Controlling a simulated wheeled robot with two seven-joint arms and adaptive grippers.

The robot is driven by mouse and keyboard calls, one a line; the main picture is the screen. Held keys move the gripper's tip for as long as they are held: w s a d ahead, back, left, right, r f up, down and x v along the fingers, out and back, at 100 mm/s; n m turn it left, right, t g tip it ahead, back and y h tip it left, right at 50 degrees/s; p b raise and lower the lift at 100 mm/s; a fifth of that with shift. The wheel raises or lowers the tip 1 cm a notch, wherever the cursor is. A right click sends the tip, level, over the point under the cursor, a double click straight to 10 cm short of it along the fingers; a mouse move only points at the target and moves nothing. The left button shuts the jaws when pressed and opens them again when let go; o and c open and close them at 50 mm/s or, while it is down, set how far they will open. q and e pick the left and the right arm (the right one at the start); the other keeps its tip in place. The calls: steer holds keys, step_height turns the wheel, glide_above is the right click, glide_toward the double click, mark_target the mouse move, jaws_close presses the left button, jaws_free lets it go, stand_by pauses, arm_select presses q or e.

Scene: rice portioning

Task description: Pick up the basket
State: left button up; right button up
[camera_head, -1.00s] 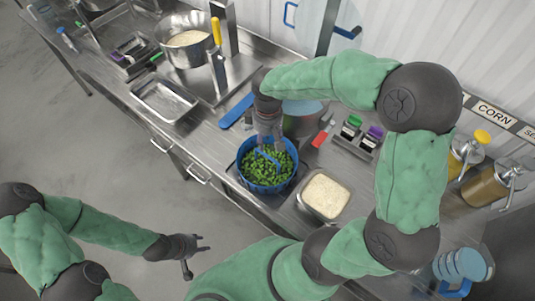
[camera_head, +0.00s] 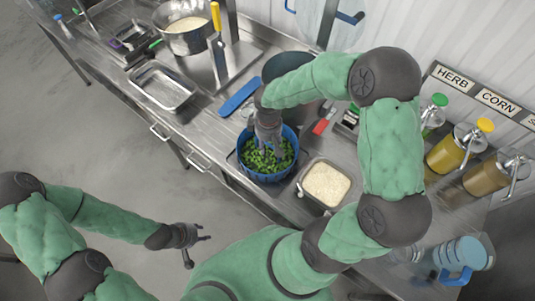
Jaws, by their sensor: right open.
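A round blue basket (camera_head: 266,180) full of chopped green vegetables (camera_head: 258,160) stands upright near the front edge of the steel counter. My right gripper (camera_head: 268,148) reaches down from above into the back part of the basket. Its fingers are open and low among the greens, partly hiding the basket's far rim. I cannot tell whether they touch the basket or its handle. My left gripper (camera_head: 197,250) is empty, with its fingers spread, over the floor in front of the counter.
A tray of rice (camera_head: 326,184) stands right of the basket. A blue-handled tool (camera_head: 239,97), a red-handled tool (camera_head: 324,121), a grey pot (camera_head: 283,66) and an empty metal pan (camera_head: 162,86) are around it. Sauce bottles (camera_head: 457,150) stand at the right.

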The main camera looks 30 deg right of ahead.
steer(key=shift+f, duration=0.25)
stand_by(0.5)
steer(key=shift+r, duration=0.1)
jaws_close()
